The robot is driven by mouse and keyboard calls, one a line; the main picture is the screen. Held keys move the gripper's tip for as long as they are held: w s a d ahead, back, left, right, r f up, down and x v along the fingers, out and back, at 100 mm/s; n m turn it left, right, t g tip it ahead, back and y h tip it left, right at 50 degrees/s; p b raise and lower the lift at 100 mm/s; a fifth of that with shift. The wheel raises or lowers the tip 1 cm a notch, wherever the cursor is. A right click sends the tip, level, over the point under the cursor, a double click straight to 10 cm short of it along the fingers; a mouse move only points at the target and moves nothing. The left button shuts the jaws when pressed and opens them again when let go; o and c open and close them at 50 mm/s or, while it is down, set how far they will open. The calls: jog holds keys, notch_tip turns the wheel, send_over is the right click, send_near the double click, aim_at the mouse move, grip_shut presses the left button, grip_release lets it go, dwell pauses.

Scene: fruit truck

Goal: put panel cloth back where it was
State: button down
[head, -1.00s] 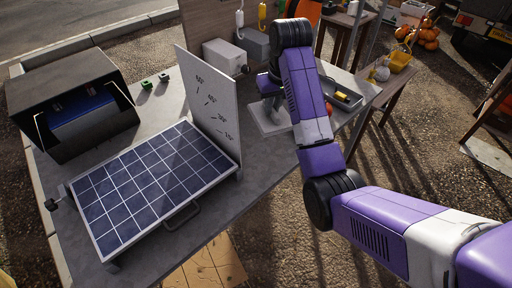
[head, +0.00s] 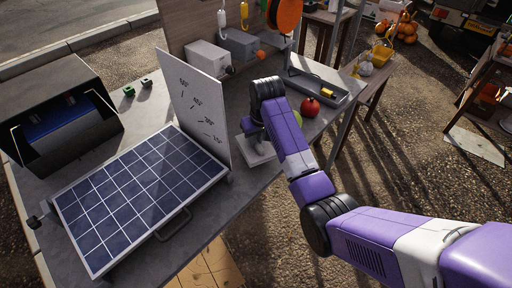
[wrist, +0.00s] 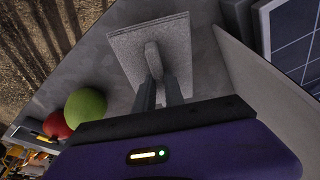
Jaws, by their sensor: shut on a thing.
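The panel cloth (wrist: 125,50) is a light grey square with a raised grip in its middle. My gripper (wrist: 158,88) is shut on that raised grip. In the head view the cloth (head: 262,153) shows below my gripper (head: 254,130), just right of the white angle board, over the grey bench near its front edge. I cannot tell whether it touches the bench top. The solar panel (head: 140,195) lies tilted on the bench to the left of the angle board (head: 200,112). My arm hides part of the cloth.
A red fruit (head: 310,107) and a green fruit (wrist: 86,108) sit on the bench beside the cloth. A grey tray (head: 318,86) lies behind them. Grey boxes (head: 207,58) stand at the back. A black box (head: 60,110) stands at the far left.

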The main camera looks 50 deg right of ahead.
aim_at(256, 149)
jog(key=shift+f, duration=2.4)
jog(key=c, duration=1.4)
grip_release()
jog(key=shift+f, duration=0.1)
jog(key=v, duration=1.2)
